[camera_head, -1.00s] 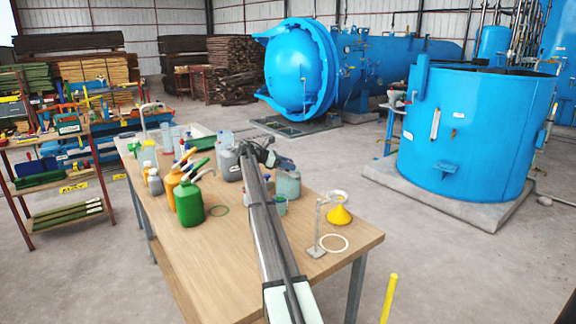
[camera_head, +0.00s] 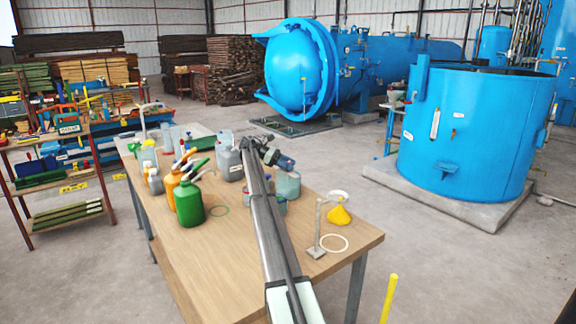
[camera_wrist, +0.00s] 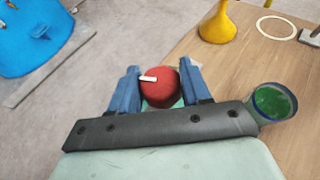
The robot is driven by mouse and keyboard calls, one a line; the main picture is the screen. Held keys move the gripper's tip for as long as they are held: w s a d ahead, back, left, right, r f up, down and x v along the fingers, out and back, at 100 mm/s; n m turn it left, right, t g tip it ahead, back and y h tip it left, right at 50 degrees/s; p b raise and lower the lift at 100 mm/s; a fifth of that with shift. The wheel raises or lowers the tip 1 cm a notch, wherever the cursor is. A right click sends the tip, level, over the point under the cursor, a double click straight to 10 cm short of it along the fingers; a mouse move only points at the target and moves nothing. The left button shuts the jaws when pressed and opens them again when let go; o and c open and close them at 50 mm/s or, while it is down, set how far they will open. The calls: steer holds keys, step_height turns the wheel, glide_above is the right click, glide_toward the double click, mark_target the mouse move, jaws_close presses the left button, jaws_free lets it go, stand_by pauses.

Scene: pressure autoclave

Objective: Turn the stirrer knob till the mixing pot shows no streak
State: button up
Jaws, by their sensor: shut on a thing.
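In the wrist view a round red knob (camera_wrist: 159,91) with a white mark on its upper left sits between the two blue fingers of my gripper (camera_wrist: 160,84), which is shut on it. A pale greenish surface shows just around the knob. In the head view my gripper (camera_head: 283,160) is over a grey-green pot (camera_head: 287,186) on the table. The knob is hidden there. I cannot see into the pot, so streaks cannot be judged. A small cup with green contents (camera_wrist: 272,102) stands to the right in the wrist view.
A yellow funnel (camera_head: 339,215) and a stand (camera_head: 318,230) are near the wooden table's (camera_head: 240,262) right edge. A green bottle (camera_head: 189,203), orange bottle (camera_head: 174,184) and grey canisters (camera_head: 230,165) stand left of my arm. The front of the table is clear.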

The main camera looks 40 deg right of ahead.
steer(key=o, duration=1)
steer(key=shift+c, duration=0.2)
step_height(320, 180, up, 10)
